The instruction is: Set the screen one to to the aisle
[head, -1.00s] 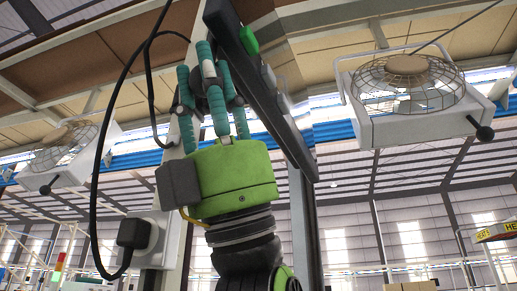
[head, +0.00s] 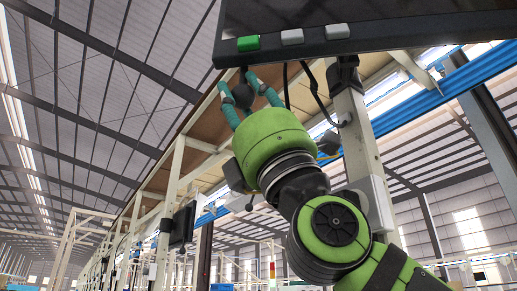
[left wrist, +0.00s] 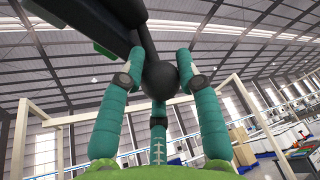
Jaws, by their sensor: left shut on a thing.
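The screen (head: 395,35) hangs at the top right of the head view. Its dark front shows, with a green button (head: 248,43) and two grey buttons (head: 292,36) along its lower edge. A black ball knob (head: 242,94) sits below its left corner. My left gripper (head: 248,92) is shut on this knob from below. In the left wrist view the teal fingers close around the knob (left wrist: 160,79), and a black stem rises from it beside the dark screen edge (left wrist: 85,22). My right gripper is not in view.
A pale post (head: 358,140) with a grey box stands behind my left arm, close to it. A dark panel (head: 183,225) hangs on the frame further back at the left. Pale frames and a blue beam (head: 425,100) run through the hall.

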